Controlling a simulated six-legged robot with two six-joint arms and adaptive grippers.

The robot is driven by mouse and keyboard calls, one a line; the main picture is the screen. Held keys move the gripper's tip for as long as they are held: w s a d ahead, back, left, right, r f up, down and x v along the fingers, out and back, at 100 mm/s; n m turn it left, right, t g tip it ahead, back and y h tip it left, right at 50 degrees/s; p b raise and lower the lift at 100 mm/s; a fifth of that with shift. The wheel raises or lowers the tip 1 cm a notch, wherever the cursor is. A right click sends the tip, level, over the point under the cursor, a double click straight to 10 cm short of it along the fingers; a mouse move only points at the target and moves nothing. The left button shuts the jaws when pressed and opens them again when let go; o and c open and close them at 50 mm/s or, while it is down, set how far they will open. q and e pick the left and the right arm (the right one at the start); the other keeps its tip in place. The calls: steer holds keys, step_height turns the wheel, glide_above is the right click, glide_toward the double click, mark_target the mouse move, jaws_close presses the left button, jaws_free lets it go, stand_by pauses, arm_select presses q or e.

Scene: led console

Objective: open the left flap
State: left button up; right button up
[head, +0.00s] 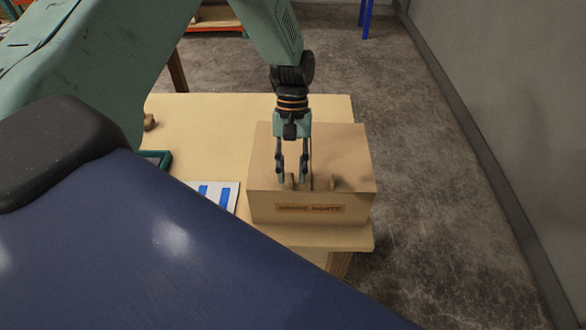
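A tan console box (353,148) sits on the table's right part, with a label on its front face. Its top bears a small upright tab (290,182) on the left and another tab (336,183) on the right. The left flap's outline is hard to make out, and its top looks flat and closed. My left gripper (292,178) points straight down over the left half of the top. Its two fingers stand apart, one on each side of the left tab; I cannot tell whether they touch it. My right gripper is not in view.
A wooden table (215,115) carries the box near its right edge. A blue-and-white striped card (228,196) and a green-edged tray (160,157) lie left of the box. A small brown object (149,121) is at the far left. A grey wall (500,110) stands at right.

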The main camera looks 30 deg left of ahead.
arm_select(q)
steer(key=shift+s+d+f, duration=0.1)
steer(key=shift+d+f, duration=0.05)
steer(key=shift+f, duration=0.2)
steer(key=shift+s, duration=0.1)
steer(key=shift+c, duration=0.2)
steer(key=c, duration=0.5)
jaws_close()
